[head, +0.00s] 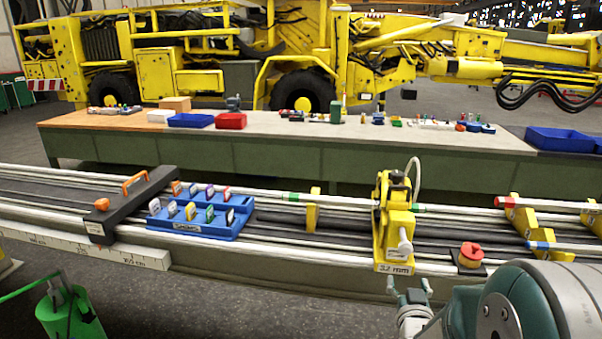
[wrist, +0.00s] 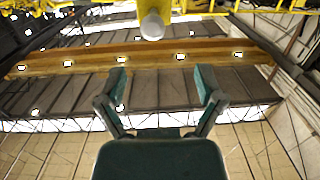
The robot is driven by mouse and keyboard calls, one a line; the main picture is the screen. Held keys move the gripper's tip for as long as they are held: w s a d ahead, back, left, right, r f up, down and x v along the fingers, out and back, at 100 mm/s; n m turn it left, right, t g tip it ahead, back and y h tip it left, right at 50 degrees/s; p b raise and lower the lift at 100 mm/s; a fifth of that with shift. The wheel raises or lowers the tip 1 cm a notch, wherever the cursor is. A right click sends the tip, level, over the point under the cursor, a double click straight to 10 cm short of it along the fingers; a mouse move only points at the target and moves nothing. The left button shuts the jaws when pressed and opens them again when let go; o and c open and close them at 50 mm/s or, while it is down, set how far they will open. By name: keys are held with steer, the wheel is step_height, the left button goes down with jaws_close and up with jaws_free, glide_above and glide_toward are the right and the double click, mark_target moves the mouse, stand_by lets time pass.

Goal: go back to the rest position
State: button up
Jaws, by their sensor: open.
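My gripper (head: 411,292) is at the lower right of the head view, in front of the near edge of the rail bench and below the yellow clamp device (head: 396,225) labelled "32 mm". In the wrist view my gripper (wrist: 160,88) points up toward the ceiling. Its two teal fingers are spread apart with nothing between them. A pale rounded end of a part (wrist: 152,27) hangs into the top of the wrist view, beyond the fingertips. My teal and grey arm fills the lower right corner of the head view.
The rail bench (head: 340,285) crosses the view, bearing a blue tray of tags (head: 185,229), a black bar with an orange handle (head: 130,205) and a red knob (head: 470,252). Behind stands a long workbench (head: 290,155) with blue and red bins. A green cylinder (head: 70,315) stands at lower left.

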steer(key=s+a+r+n+g+y, duration=0.1)
steer(key=s+a+g, duration=0.4)
steer(key=s, duration=0.6)
steer(key=s+a+r+n+g+y, duration=0.2)
steer(key=s+a+r+g, duration=0.3)
steer(key=s+a, duration=0.3)
steer(key=s+g+y, duration=0.1)
steer(key=s, duration=0.3)
steer(key=shift+r+y, duration=0.2)
steer(key=shift+y, duration=0.1)
stand_by(0.6)
